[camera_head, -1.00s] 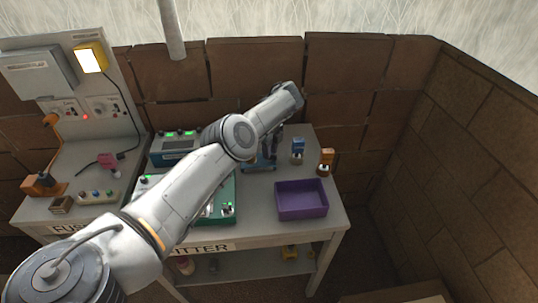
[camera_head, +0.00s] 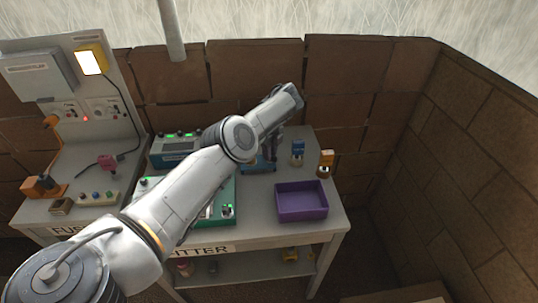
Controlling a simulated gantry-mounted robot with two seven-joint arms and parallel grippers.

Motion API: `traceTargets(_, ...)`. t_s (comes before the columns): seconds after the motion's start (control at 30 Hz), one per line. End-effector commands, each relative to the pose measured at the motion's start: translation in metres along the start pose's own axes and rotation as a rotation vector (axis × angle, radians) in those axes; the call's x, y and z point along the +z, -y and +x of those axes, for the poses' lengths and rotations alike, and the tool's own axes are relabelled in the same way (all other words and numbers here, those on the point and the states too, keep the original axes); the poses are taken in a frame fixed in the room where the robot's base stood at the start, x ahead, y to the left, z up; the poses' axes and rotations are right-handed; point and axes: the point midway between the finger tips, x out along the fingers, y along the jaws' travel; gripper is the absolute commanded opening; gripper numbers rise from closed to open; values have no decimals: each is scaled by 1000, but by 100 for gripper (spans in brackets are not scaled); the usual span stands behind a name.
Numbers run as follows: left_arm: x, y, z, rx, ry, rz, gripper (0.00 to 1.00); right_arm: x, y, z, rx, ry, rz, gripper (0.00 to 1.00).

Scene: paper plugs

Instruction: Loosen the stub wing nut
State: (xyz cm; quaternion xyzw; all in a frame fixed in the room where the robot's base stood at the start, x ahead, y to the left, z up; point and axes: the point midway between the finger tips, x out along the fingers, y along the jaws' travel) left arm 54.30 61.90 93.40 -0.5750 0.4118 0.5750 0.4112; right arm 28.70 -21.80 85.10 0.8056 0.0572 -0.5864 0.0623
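My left arm comes in from the lower left and reaches across the bench to its back. My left gripper (camera_head: 272,150) points down beside a blue device on the bench, near the back. Its fingers are dark and small, and I cannot tell whether they are open or shut. I cannot make out the stub wing nut; the arm covers much of the middle of the bench. A blue-topped plug (camera_head: 298,148) and an orange-topped plug (camera_head: 325,160) stand to the right of the gripper. My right gripper is not in view.
A purple tray (camera_head: 302,212) sits at the bench's front right. A green panel (camera_head: 222,208) lies partly under my arm, with a teal box (camera_head: 172,150) behind it. At the left are a yellow lamp (camera_head: 91,60), a pink plug (camera_head: 107,162) and an orange clamp (camera_head: 42,186). A brick wall stands behind.

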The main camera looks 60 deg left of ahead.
Motion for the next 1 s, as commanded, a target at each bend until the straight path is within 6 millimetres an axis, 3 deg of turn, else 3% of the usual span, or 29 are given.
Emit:
traceTargets(0.63, 0, 0, -2, 0, 0, 0, 32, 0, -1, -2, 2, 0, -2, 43)
traceTargets(1.0, 0, 0, -24, 0, 0, 0, 32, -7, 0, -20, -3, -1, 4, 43)
